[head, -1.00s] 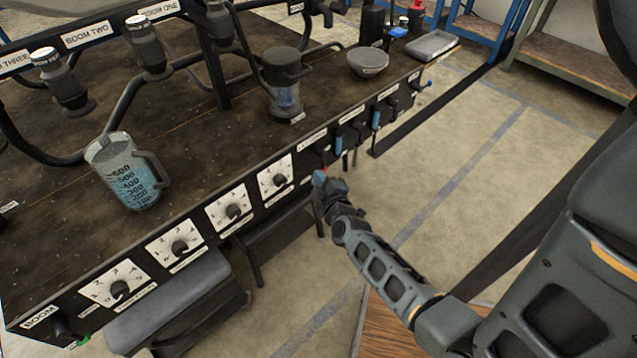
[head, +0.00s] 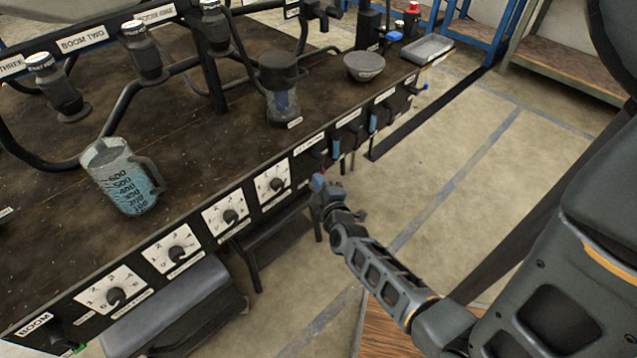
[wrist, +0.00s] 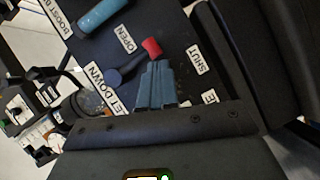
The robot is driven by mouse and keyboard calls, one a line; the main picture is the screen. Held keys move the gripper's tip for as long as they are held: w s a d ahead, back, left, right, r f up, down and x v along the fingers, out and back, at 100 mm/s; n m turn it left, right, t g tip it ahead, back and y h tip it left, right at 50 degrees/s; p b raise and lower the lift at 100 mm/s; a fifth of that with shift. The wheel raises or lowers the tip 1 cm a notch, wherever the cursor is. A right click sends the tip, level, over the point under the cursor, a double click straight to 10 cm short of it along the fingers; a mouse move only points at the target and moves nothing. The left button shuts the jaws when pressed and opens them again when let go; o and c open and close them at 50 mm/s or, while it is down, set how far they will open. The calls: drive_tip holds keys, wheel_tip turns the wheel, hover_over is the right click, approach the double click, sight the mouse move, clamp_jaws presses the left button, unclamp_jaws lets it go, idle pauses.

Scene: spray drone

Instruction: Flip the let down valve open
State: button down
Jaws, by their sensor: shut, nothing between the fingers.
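The let down valve shows in the wrist view as a dark lever (wrist: 130,64) with a red tip (wrist: 152,47). Its pivot is next to the LET DOWN label (wrist: 105,90). The lever points between the OPEN label (wrist: 127,40) and the SHUT label (wrist: 196,60), with its tip nearer OPEN. My gripper (wrist: 158,68) is shut and empty, its fingertips close beside the lever on the SHUT side. I cannot tell whether they touch it. In the head view my gripper (head: 318,183) is at the bench's front panel and the lever is mostly hidden.
A blue-handled lever (wrist: 103,15) is close by in the wrist view. Dials (head: 272,184) line the panel to the left. A measuring jug (head: 122,180) and a bowl (head: 365,66) stand on the bench (head: 215,135). The floor (head: 440,170) to the right is clear.

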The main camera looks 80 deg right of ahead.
drive_tip(key=s+d+r+n+t+h+b, duration=0.1)
drive_tip(key=s+d+n+t+h+b, duration=0.2)
drive_tip(key=n+b, duration=1.1)
drive_tip(key=s+d+n+t, duration=0.1)
drive_tip(key=d+n+t, duration=0.1)
drive_tip(key=d+t, duration=0.1)
drive_tip(key=shift+d+b, duration=0.3)
drive_tip(key=shift+d, duration=0.05)
drive_tip(key=shift+d+r, duration=0.1)
drive_tip(key=shift+r, duration=0.15)
drive_tip(key=shift+f, duration=0.1)
